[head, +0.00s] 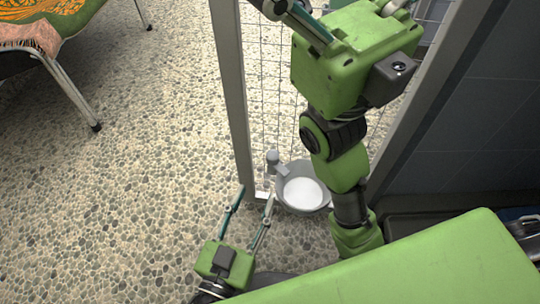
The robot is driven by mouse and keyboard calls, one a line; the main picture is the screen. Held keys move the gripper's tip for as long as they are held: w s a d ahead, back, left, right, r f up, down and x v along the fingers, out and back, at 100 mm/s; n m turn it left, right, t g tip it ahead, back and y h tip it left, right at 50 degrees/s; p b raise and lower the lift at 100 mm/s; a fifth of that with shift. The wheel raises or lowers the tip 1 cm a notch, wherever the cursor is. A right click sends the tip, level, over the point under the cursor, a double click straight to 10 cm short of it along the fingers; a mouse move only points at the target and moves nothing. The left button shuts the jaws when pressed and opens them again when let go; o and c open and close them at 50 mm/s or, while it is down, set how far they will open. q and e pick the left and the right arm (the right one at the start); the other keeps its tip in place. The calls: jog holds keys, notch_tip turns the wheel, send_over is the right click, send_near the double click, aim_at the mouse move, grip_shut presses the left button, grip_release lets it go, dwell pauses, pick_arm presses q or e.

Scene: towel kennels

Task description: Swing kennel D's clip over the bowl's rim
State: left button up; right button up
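The bowl (303,193) is a round grey bowl with a white inside, low at the wire door of a kennel. The clip (277,164) is a small grey piece with a rounded knob at the bowl's left rim. I cannot tell whether it lies over the rim or only beside it. My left gripper (256,195) is open and empty, its fingers pointing up the picture, left of and below the bowl. My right gripper (345,60) is large at the top, in front of the door. Its fingertips are cut off by the picture's edge. No kennel letter is readable.
The wire door has a grey upright post (229,90) on its left. A dark panel (490,110) stands on the right. A metal-legged seat (55,60) with a pinkish cloth is at upper left. The pebbled floor (130,160) between is clear.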

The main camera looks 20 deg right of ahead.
aim_at(271, 162)
pick_arm(q)
jog(key=p+x, duration=0.1)
jog(key=x, duration=1.1)
jog(key=shift+w+d+p, duration=0.25)
jog(key=shift+p, duration=0.1)
grip_shut()
